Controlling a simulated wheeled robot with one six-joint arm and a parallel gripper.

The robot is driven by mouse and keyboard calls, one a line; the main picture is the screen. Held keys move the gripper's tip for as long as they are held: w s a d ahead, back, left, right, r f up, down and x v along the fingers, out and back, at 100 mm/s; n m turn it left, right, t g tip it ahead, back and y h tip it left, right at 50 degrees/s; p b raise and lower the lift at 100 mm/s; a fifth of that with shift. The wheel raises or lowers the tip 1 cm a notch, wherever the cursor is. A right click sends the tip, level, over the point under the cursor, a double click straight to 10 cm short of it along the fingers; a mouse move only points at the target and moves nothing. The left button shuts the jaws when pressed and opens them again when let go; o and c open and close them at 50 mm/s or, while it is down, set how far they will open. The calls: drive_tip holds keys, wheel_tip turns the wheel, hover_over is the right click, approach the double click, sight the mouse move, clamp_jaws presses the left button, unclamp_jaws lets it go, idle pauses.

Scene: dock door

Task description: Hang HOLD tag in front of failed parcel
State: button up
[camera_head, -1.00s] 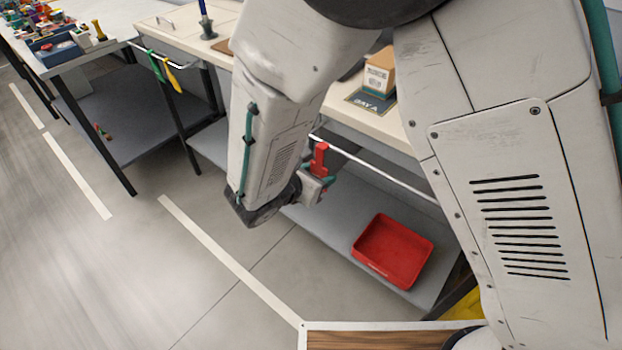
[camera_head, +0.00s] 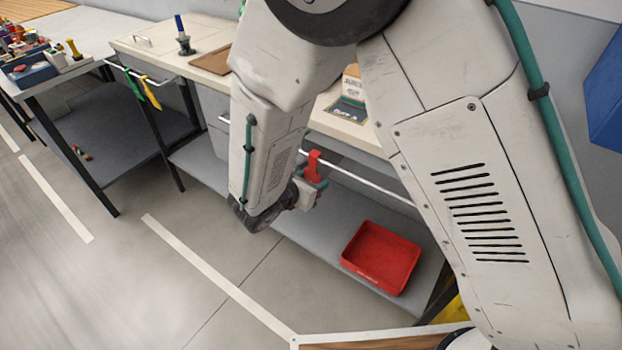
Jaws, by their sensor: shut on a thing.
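My gripper (camera_head: 318,183) is shut on a red tag (camera_head: 313,160), which stands up out of the jaws. No lettering on the tag is readable. The gripper is in front of the workbench, close to the white rail (camera_head: 350,180) along its front edge; I cannot tell whether the tag touches the rail. A parcel (camera_head: 352,84), a small box with a white label, stands on the bench top behind my arm, partly hidden by it. A dark mat (camera_head: 348,110) with light lettering lies at its front.
A green tag (camera_head: 133,84) and a yellow tag (camera_head: 150,93) hang on the rail at the left. A red tray (camera_head: 381,257) sits on the lower shelf. A blue-handled stamp (camera_head: 183,40) stands on the bench. The floor at left is clear.

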drive_tip(key=o, duration=1.2)
drive_tip(key=v, duration=0.8)
drive_tip(key=s+d+r+m+g+y, duration=0.2)
drive_tip(key=s+d+r+m+g, duration=0.1)
drive_tip(key=s+d+r+m, duration=0.4)
drive_tip(key=s+d+r+m+g+y, duration=0.2)
drive_tip(key=s+d+r+m, duration=0.4)
drive_tip(key=d+m, duration=0.5)
drive_tip(key=s+d+r+m+g+y, duration=0.3)
drive_tip(key=s+d+r+m, duration=0.4)
drive_tip(key=d+m, duration=0.3)
drive_tip(key=shift+s+r+g+y, duration=0.3)
drive_tip(key=shift+s+r+y, duration=0.1)
drive_tip(key=shift+r, duration=0.25)
